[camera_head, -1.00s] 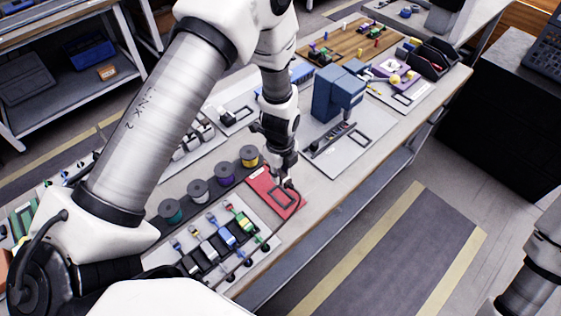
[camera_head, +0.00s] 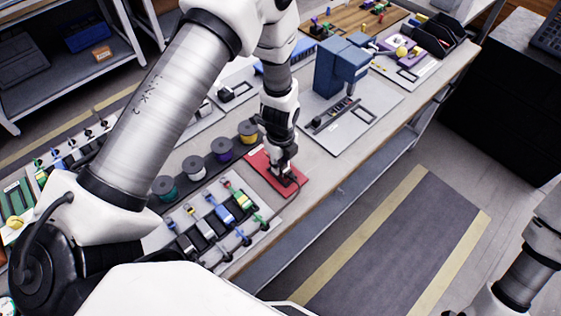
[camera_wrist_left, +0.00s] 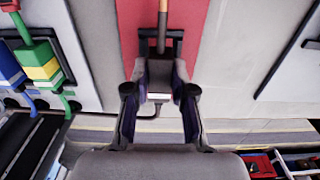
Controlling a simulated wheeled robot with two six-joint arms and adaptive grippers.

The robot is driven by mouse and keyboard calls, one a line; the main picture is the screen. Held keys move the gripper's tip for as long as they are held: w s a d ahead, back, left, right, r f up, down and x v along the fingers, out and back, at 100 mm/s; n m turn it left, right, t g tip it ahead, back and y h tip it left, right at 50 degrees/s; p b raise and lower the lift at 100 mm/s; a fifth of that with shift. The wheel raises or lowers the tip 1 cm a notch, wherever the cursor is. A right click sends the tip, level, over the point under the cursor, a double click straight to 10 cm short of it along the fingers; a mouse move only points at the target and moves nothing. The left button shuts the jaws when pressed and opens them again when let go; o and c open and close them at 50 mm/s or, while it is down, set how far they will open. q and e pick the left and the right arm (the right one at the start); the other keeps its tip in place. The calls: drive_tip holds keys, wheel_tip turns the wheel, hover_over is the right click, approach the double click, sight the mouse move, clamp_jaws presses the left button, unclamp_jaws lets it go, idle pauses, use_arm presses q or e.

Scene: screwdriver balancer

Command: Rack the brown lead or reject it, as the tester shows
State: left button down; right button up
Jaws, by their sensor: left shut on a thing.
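My left gripper (camera_head: 286,180) is down at the red plate (camera_head: 262,163), shut on the brown lead. The head view hides most of the lead behind the fingers. I cannot tell whether the lead touches the plate. A part of my right arm shows at the lower right, but its gripper is out of view.
A rack with green, blue and other coloured leads (camera_head: 222,209) stands left of the red plate. Several wire spools (camera_head: 221,148) stand behind it. A blue machine (camera_head: 340,68) on a grey plate (camera_head: 372,122) is to the right. The bench's front edge is close.

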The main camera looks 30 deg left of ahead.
use_arm(q)
drive_tip(key=shift+f+b, duration=0.35)
drive_tip(key=shift+f, duration=0.25)
idle(0.4)
drive_tip(key=c, duration=0.9)
unclamp_jaws()
wheel_tip(320, 180, up, 12)
